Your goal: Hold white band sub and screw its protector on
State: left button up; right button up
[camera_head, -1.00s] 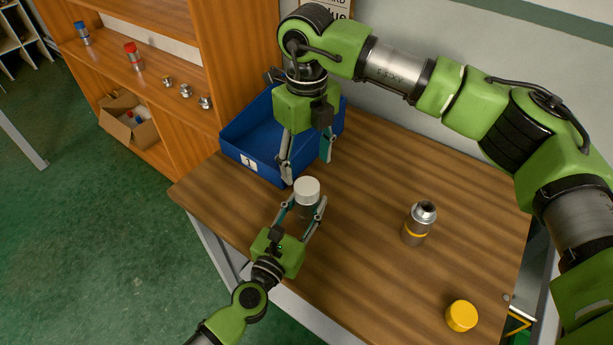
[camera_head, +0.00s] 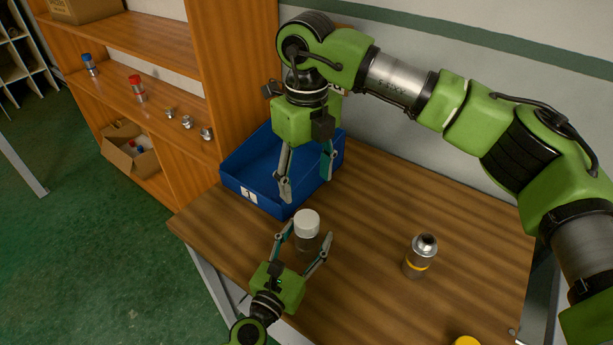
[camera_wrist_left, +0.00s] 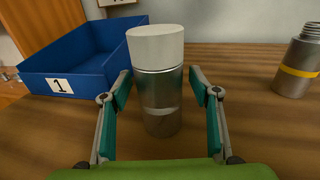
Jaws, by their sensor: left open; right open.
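The steel sub (camera_head: 308,244) stands upright on the table, with a white protector (camera_head: 307,222) on top. In the left wrist view the sub (camera_wrist_left: 162,100) shows a pale band low on its body, and the white protector (camera_wrist_left: 155,45) covers its top end. How tightly the protector sits cannot be told. My left gripper (camera_head: 308,236) is open, with one finger on each side of the sub and gaps visible. My right gripper (camera_head: 306,185) is open and empty, above the protector and in front of the blue bin.
A blue bin (camera_head: 239,190) labelled 1 stands at the back left of the table. A yellow-banded sub (camera_head: 421,257) stands to the right, and a yellow protector (camera_head: 467,341) lies at the bottom edge. Shelves (camera_head: 160,92) stand at left. The table between the subs is clear.

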pick_arm(q)
jog(key=shift+s, duration=0.1)
jog(key=v, duration=1.1)
jog(key=shift+s+a, duration=0.2)
jog(key=shift+s, duration=0.15)
